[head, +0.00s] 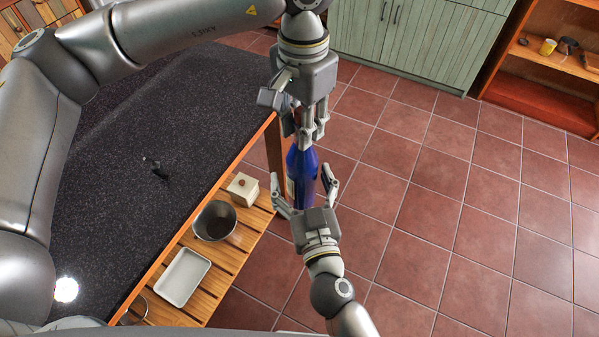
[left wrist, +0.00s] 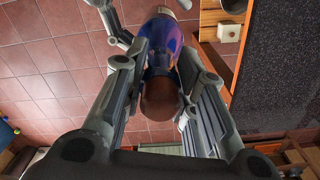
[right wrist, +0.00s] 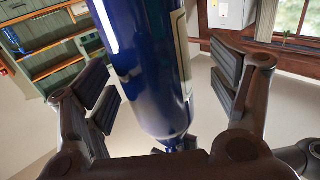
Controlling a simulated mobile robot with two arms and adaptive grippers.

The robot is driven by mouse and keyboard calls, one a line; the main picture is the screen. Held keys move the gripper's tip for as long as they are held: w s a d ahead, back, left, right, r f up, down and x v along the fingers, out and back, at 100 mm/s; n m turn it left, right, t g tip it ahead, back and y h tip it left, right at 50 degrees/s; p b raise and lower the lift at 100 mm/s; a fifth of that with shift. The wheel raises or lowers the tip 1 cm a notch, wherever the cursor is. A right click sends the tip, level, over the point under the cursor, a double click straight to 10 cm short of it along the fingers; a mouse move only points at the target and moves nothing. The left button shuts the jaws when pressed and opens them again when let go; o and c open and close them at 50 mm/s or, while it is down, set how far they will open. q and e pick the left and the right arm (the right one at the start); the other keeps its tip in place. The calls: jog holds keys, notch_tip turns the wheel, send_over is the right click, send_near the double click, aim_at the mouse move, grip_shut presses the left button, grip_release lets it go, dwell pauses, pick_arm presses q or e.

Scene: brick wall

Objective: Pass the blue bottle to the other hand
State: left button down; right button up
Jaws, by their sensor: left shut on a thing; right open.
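The blue bottle (head: 301,172) hangs upright in the air in front of the table, a pale label on its side. My left gripper (head: 308,130) is shut on its neck from above. In the left wrist view the brown cap (left wrist: 160,99) and blue shoulder (left wrist: 165,45) show between the left fingers (left wrist: 160,85). My right gripper (head: 306,190) is below, open, its fingers on either side of the bottle's lower part. In the right wrist view the bottle (right wrist: 150,70) stands between the spread right fingers (right wrist: 165,85), with gaps on both sides.
The dark speckled countertop (head: 150,130) is at the left. The tiled floor (head: 450,210) at the right is clear. Green cabinets (head: 400,35) stand behind.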

pick_arm(q)
jog(key=shift+r, duration=0.1)
pick_arm(e)
jog(key=shift+x, duration=0.95)
pick_arm(q)
jog(key=shift+d, duration=0.1)
pick_arm(e)
jog(key=shift+s, duration=0.1)
jog(key=c, duration=1.6)
pick_arm(q)
jog(key=c, duration=1.5)
grip_release()
pick_arm(e)
jog(key=shift+a+r, duration=0.1)
jog(key=shift+r, duration=0.1)
jog(key=shift+c, duration=0.7)
pick_arm(q)
jog(key=o, duration=0.4)
